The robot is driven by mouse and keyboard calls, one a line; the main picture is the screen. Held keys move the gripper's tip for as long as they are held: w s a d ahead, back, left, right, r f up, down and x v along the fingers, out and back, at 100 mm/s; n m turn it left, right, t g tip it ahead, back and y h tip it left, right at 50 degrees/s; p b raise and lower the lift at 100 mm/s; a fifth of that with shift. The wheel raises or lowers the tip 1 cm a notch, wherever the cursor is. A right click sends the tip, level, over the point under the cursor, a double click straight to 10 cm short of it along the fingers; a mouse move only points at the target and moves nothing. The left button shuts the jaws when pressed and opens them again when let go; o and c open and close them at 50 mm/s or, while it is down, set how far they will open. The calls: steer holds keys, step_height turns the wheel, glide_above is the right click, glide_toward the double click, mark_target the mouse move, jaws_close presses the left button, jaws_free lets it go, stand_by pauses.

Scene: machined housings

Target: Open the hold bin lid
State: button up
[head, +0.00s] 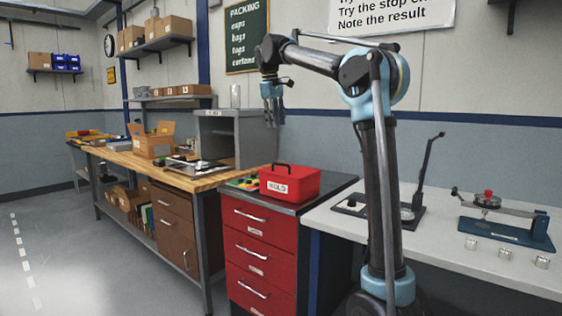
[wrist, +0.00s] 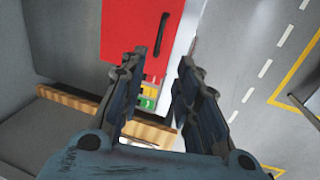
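The hold bin (head: 289,188) is a red box with a white HOLD label, on top of the red drawer cabinet. Its lid (head: 302,171) looks shut, with a black handle (head: 283,166) on top. In the wrist view the red lid (wrist: 125,28) shows from above, and its dark handle (wrist: 163,34) is near the left fingertip in the picture. My gripper (head: 273,117) hangs fingers down, well above the bin. In the wrist view my gripper (wrist: 165,58) has its fingers apart with nothing between them.
Small coloured pieces (head: 243,184) lie left of the bin. A grey open-front cabinet (head: 219,114) stands on the wooden bench (head: 130,160) behind and left. A white table (head: 475,262) with fixtures is on the right. The air between my gripper and the bin looks clear.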

steer(key=w+f, duration=0.1)
steer(key=f, duration=0.4)
steer(key=w+d+f, duration=0.1)
steer(key=f, duration=0.5)
steer(key=w+f, duration=0.1)
steer(key=f, duration=0.5)
steer(key=shift+d, duration=0.4)
jaws_close()
